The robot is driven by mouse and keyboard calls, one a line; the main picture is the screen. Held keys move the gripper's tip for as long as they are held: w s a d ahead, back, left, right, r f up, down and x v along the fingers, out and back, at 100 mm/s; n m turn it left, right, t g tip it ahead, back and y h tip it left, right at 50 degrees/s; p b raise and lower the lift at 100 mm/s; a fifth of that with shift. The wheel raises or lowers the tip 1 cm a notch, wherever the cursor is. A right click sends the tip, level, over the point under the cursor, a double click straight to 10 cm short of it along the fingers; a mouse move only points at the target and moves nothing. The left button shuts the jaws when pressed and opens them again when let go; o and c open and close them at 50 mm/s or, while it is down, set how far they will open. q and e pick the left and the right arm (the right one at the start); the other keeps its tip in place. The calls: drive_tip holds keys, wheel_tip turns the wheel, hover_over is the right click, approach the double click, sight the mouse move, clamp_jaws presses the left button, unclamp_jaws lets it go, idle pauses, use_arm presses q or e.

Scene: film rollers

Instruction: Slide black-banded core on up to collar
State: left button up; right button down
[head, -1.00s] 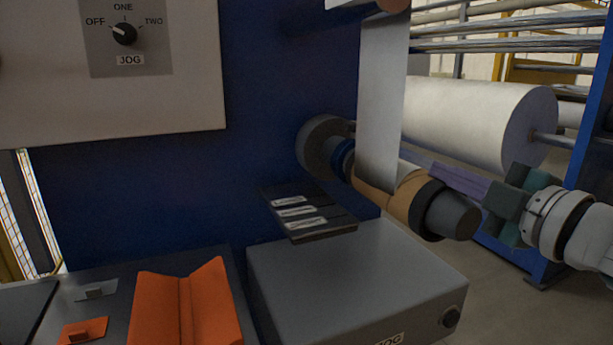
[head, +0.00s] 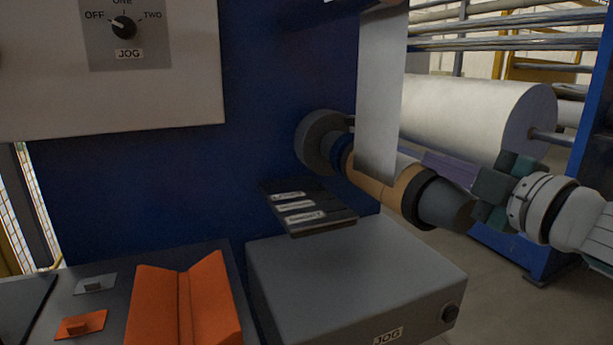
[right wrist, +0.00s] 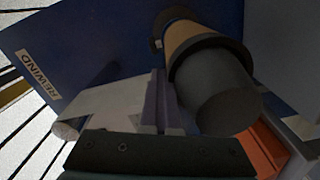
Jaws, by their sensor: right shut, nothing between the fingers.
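The tan core (head: 372,187) with a black band (head: 417,197) at its outer end is around the dark grey shaft (head: 445,208). A blue ring (head: 341,150) shows between the core's inner end and the large grey collar (head: 318,140). I cannot tell whether core and ring touch. In the right wrist view the core (right wrist: 187,38) and shaft end (right wrist: 217,95) fill the upper right. My right gripper (head: 430,160) is shut and empty, its purple fingers alongside the banded end; contact is unclear. They also show in the right wrist view (right wrist: 158,88). My left gripper is not in view.
Below are a grey JOG box (head: 350,280), a small rack with labels (head: 305,207) and an orange V-shaped cradle (head: 182,300). A large white roll (head: 480,115) stands behind.

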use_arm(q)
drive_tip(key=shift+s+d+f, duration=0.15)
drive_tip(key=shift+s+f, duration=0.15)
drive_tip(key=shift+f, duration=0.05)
use_arm(e)
drive_tip(key=shift+a+f, duration=0.1)
drive_tip(key=shift+f, duration=0.75)
drive_tip(key=shift+s, duration=0.1)
drive_tip(key=shift+s+r+p, duration=0.5)
drive_tip(key=shift+r+p, duration=0.25)
drive_tip(key=shift+p, duration=0.35)
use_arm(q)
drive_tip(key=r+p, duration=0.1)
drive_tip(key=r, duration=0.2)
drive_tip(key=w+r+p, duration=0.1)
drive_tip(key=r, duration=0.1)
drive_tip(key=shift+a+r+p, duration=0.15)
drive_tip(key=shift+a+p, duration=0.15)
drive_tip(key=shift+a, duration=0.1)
use_arm(e)
drive_tip(key=v, duration=0.6)
drive_tip(key=shift+r, duration=0.3)
drive_tip(key=shift+r, duration=0.1)
